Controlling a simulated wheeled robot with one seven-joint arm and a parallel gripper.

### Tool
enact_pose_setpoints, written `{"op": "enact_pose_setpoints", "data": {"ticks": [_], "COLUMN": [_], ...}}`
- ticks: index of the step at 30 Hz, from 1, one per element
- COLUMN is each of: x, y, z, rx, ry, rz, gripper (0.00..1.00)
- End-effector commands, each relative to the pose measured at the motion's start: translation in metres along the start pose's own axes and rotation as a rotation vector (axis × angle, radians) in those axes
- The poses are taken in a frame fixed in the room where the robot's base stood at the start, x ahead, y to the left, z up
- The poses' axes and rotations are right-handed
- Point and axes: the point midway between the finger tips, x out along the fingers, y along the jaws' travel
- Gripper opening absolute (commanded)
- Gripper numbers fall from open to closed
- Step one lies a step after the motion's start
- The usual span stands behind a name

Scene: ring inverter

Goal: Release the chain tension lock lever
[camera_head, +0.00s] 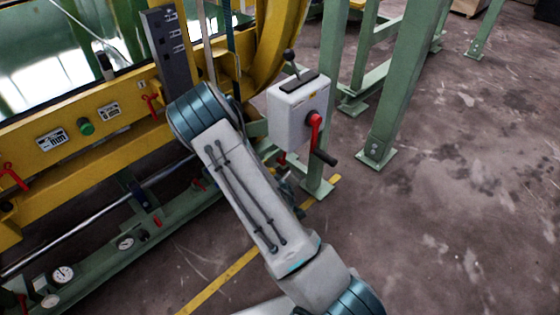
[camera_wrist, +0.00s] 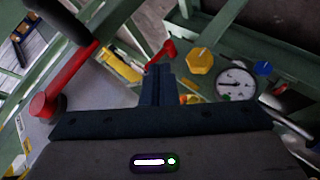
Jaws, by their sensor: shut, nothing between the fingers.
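No label shows which part is the chain tension lock lever. In the wrist view a small red lever (camera_wrist: 165,50) stands just beyond the tip of my gripper (camera_wrist: 158,72). My gripper is shut and empty. Whether its tip touches that lever I cannot tell. A larger red crank (camera_wrist: 68,82) with a black handle is at the left of the wrist view. In the head view the red crank (camera_head: 315,122) sits on a white box (camera_head: 288,112), with a black-knobbed lever (camera_head: 291,60) on top. My arm hides my gripper in the head view.
Near my gripper are a yellow knob (camera_wrist: 200,62), a round gauge (camera_wrist: 237,83) and a blue knob (camera_wrist: 263,68). The yellow machine frame (camera_head: 60,175) fills the left of the head view. Green posts (camera_head: 400,80) stand behind the box. The floor at right is clear.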

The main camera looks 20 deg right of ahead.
Motion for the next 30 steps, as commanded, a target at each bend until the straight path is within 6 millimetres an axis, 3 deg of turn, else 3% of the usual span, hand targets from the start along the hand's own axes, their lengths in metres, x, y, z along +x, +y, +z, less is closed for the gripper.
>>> {"op": "enact_pose_setpoints", "data": {"ticks": [8, 18, 25, 30], "x": [-0.051, -0.152, -0.236, -0.296], "y": [0.001, 0.020, 0.046, 0.067], "z": [-0.035, -0.071, -0.074, -0.062], "rx": [0.272, 0.427, 0.437, 0.415], "ry": [-0.179, -0.349, -0.457, -0.542], "rz": [-0.240, -0.512, -0.630, -0.664], "gripper": [0.00, 0.00, 0.00, 0.00]}}
